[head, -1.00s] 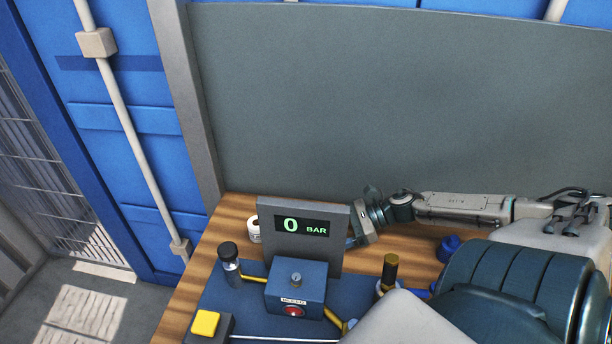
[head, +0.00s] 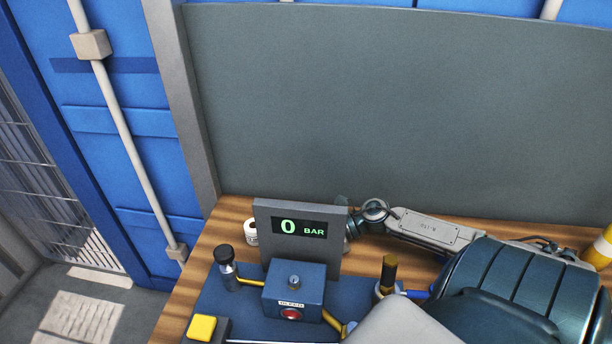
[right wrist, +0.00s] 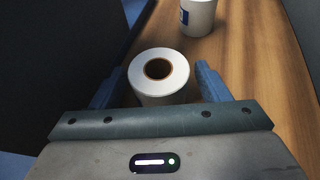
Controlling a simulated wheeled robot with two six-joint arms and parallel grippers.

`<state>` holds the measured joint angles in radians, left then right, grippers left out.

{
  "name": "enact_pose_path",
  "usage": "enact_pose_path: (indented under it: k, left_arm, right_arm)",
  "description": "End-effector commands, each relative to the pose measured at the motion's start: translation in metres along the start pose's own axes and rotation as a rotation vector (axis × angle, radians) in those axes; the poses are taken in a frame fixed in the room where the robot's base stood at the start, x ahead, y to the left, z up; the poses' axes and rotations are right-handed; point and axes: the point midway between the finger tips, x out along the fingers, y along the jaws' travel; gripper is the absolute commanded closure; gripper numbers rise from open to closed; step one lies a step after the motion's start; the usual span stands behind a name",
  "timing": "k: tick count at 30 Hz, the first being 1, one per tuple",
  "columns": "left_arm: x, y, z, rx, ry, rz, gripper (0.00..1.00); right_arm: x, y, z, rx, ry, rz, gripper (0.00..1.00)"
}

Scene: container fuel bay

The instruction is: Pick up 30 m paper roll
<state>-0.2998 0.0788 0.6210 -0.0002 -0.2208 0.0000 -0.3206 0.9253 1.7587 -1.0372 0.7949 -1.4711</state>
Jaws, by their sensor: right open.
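In the right wrist view a white paper roll (right wrist: 144,73) with a brown core stands upright on the wooden table. My right gripper (right wrist: 159,78) is open, with its blue fingers on either side of this roll and small gaps showing. A second white roll or cup (right wrist: 198,18) with a blue mark stands beyond it. In the head view a white roll (head: 250,232) shows at the left edge of the display panel. My right gripper is mostly hidden behind that panel there. No length label can be read. My left gripper is not in view.
The grey display panel (head: 266,238) reads 0 BAR. In front are a blue box with a red button (head: 292,287), a black-capped fitting (head: 227,262), a yellow button (head: 203,327) and a brass-necked fitting (head: 388,272). A grey wall (head: 400,110) rises behind the table (head: 215,235).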

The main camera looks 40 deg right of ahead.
Motion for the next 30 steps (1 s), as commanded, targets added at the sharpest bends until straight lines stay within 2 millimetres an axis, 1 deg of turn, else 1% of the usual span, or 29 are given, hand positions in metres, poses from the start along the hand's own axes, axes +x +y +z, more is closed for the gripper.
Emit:
enact_pose_path:
  k: [3,5,6,8,9,10,12,19,23,26,30]
  left_arm:
    - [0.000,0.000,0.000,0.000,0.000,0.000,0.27]
    - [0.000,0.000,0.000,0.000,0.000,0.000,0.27]
    - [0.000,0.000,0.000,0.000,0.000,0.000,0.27]
    - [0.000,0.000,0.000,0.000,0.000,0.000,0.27]
    - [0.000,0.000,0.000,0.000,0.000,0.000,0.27]
    - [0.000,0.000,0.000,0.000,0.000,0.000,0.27]
    - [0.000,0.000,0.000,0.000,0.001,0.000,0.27]
    - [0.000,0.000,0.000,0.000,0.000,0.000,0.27]
    - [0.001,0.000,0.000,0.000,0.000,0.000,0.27]
    - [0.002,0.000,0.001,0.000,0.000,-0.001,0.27]
    - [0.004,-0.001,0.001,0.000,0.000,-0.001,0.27]
  right_arm:
    - [0.000,0.000,0.000,0.000,0.000,0.000,0.31]
    - [0.000,0.000,0.000,0.000,0.000,0.000,0.43]
    - [0.000,0.000,0.000,0.000,0.000,0.000,0.51]
    - [0.000,0.000,0.000,0.000,0.000,0.000,0.62]
    - [0.000,0.000,0.000,0.000,0.000,0.000,0.70]
    - [0.000,0.000,0.000,0.000,0.000,0.000,0.76]
    - [0.000,0.000,0.000,0.000,0.000,0.000,0.83]
    - [-0.001,0.000,0.001,-0.001,0.000,0.000,0.83]
    - [-0.003,-0.001,0.004,-0.002,0.001,-0.001,0.83]
    - [-0.006,0.000,0.011,-0.004,0.002,0.001,0.83]
    - [-0.013,0.000,0.028,-0.004,0.004,0.003,0.83]
